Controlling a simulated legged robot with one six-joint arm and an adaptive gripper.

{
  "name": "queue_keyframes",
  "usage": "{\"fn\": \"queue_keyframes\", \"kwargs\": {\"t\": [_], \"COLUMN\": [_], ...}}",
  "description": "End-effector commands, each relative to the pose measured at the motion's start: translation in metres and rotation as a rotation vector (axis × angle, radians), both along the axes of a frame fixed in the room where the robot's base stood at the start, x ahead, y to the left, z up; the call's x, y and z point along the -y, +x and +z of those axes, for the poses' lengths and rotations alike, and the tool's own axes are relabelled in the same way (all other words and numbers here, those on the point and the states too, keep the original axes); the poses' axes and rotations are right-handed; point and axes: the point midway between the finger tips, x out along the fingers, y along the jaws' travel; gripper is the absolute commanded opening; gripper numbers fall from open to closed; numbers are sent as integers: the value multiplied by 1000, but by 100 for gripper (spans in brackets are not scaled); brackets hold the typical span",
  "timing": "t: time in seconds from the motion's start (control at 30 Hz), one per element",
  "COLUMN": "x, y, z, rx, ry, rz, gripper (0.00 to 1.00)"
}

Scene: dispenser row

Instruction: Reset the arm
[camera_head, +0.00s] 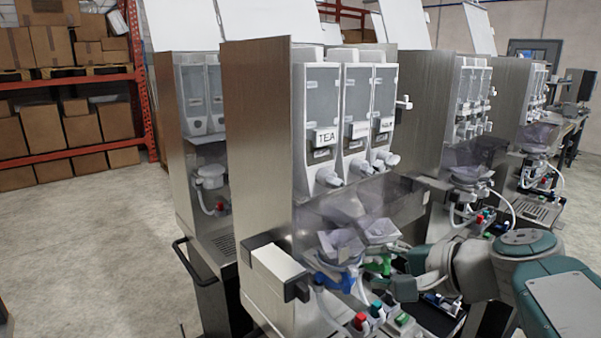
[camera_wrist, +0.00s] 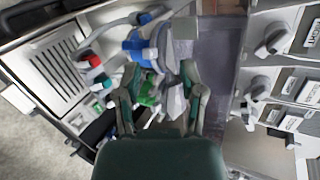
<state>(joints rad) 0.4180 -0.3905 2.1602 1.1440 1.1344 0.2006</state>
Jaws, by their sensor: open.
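My gripper (camera_wrist: 163,98) is open in the wrist view, its two dark green fingers spread. Between and beyond the fingers is a green part (camera_wrist: 150,90) of the dispenser; I cannot tell whether the fingers touch it. A blue part (camera_wrist: 138,48) sits just above it in that view. In the head view my arm (camera_head: 480,268) reaches in from the right toward the front dispenser (camera_head: 258,130). The gripper's end is beside the green part (camera_head: 380,265) under the clear funnels (camera_head: 340,245). No held object shows.
The front dispenser has labelled canisters, including TEA (camera_head: 325,138), and coloured buttons (camera_head: 360,321) low down. More dispensers (camera_head: 424,110) stand behind it to the right. A shelf with boxes (camera_head: 60,130) is at the back left. The floor (camera_head: 95,250) at left is clear.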

Motion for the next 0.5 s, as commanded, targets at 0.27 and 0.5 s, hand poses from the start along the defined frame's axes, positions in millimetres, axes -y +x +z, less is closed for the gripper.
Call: {"fn": "queue_keyframes", "kwargs": {"t": [0.27,0.5], "x": [-21,-1], "y": [-71,-115], "z": [-80,-122], "rx": [-38,18], "ry": [-567,-1044], "rz": [264,500], "gripper": [51,51]}}
